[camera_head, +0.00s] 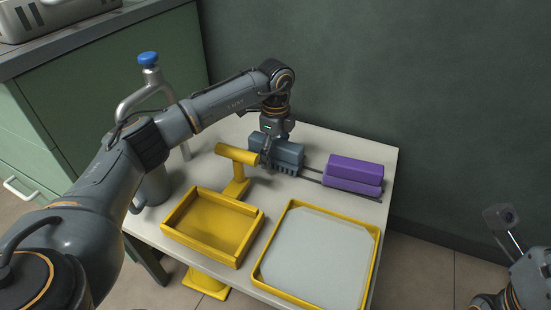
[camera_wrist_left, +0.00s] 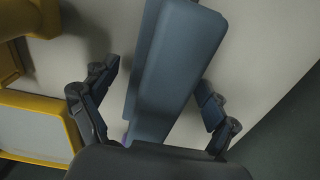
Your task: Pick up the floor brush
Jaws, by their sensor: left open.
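A blue-grey block-shaped head (camera_head: 285,152) lies at the back of the white table; it looks like a brush, with a row of dark teeth along its front edge. Similar to it, a purple block (camera_head: 353,170) lies to its right, with thin dark rods between them. I cannot tell for certain which is the floor brush. My left gripper (camera_head: 268,150) is at the left end of the blue-grey head. In the left wrist view the open fingers of my left gripper (camera_wrist_left: 158,85) stand on either side of the blue-grey head (camera_wrist_left: 178,65), with gaps.
A yellow hammer-like piece (camera_head: 237,155) stands left of the gripper. A yellow tray (camera_head: 247,246) and a yellow-rimmed grey tray (camera_head: 375,262) fill the table front. A grey jug (camera_head: 155,187) and a blue-topped metal pipe (camera_head: 149,60) are at the left. A dark wall stands behind.

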